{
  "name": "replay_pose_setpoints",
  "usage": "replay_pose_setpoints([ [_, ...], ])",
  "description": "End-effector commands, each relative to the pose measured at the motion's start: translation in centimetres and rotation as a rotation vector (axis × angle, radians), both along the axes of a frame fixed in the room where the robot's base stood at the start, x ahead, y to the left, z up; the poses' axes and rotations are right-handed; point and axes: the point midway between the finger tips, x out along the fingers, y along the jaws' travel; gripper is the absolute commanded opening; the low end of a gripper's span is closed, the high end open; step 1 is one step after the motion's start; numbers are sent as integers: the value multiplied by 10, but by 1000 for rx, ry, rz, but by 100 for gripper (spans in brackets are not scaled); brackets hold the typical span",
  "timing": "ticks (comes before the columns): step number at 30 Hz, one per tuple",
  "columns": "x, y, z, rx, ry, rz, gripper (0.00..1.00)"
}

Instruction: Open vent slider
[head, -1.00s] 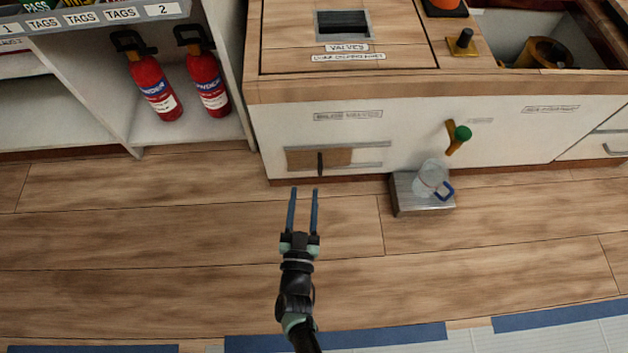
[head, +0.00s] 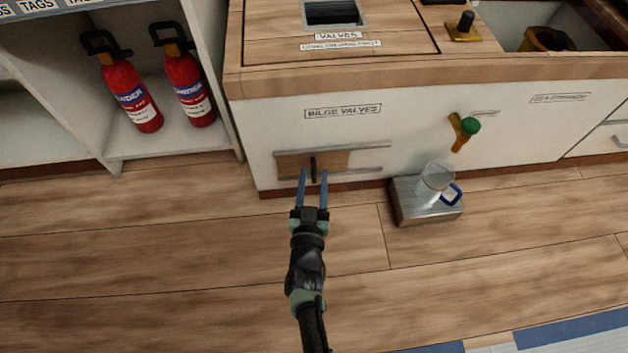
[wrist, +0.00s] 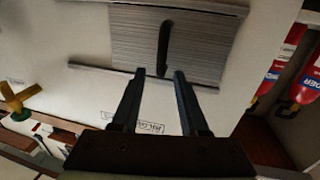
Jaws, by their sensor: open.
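The vent slider (head: 291,164) is a brown louvred panel between two grey rails on the white cabinet front, low down, in the left part of the rails. It looks grey in the wrist view (wrist: 205,50). A dark upright handle (head: 313,163) stands out near its right end in the head view; the handle also shows in the wrist view (wrist: 163,45). My gripper (head: 313,175) is open and empty, its two fingers on either side of the handle's line. In the wrist view the fingertips (wrist: 159,74) flank the handle's end. I cannot tell how deep the handle sits between them.
Right of the slider, a green-knobbed brass valve (head: 466,130) sticks out of the cabinet. Below it a clear jug (head: 434,183) stands on a metal block (head: 412,208) on the floor. Two red extinguishers (head: 131,95) stand in the left shelf. The rails right of the panel are clear.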

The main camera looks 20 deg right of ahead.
Motion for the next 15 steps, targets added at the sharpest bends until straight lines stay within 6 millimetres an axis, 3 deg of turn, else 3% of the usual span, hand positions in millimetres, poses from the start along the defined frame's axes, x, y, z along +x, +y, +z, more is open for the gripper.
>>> replay_pose_setpoints([
  [12,9,-5,1,0,0,-1,44],
  [15,9,-5,1,0,0,-1,30],
])
